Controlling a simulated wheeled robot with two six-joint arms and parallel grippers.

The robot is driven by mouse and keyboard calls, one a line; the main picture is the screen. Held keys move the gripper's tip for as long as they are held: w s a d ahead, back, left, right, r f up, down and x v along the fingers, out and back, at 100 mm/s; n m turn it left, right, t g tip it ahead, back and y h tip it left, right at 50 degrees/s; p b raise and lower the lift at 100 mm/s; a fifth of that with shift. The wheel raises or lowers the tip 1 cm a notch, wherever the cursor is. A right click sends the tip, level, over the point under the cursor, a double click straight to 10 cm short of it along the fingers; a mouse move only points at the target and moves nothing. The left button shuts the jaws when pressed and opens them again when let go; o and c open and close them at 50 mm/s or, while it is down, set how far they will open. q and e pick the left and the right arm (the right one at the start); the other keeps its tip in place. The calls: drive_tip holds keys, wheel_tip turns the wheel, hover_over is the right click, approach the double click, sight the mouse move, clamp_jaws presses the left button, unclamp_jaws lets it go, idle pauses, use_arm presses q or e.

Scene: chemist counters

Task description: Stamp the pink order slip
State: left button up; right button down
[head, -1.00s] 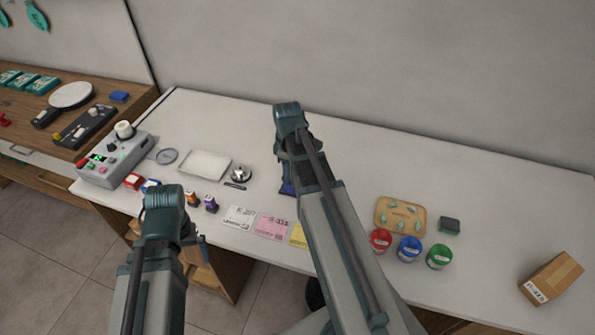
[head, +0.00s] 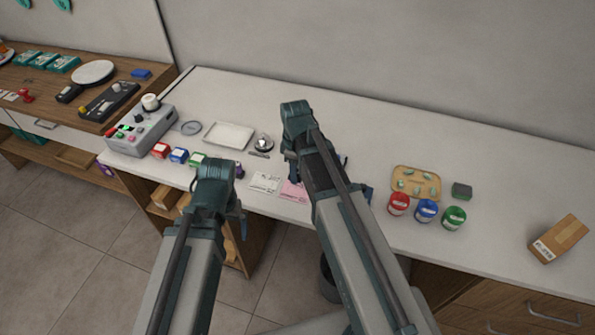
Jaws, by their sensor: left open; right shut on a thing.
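The pink order slip (head: 292,191) lies on the white counter near its front edge, its right part hidden behind my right arm. A white slip (head: 265,182) lies just left of it. My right gripper (head: 291,172) is just above the pink slip's far edge. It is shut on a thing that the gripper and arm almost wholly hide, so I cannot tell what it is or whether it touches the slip. My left gripper (head: 242,222) is open, in front of the counter's front edge, left of the slips.
Red (head: 160,150), blue (head: 178,156) and green (head: 198,160) small blocks and a purple item (head: 239,171) stand left of the slips. A bell (head: 264,143) and white tray (head: 229,135) are behind. Three jars (head: 426,211) and a wooden tray (head: 436,197) stand right. The back right is clear.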

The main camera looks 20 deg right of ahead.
sight(296, 191)
drive_tip(key=shift+f+b, duration=2.5)
drive_tip(key=shift+f, duration=0.2)
drive_tip(key=shift+f+b, duration=0.55)
wheel_tip(296, 191, up, 7)
drive_tip(key=p, duration=0.7)
drive_tip(key=shift+r, duration=0.1)
idle(0.4)
idle(0.4)
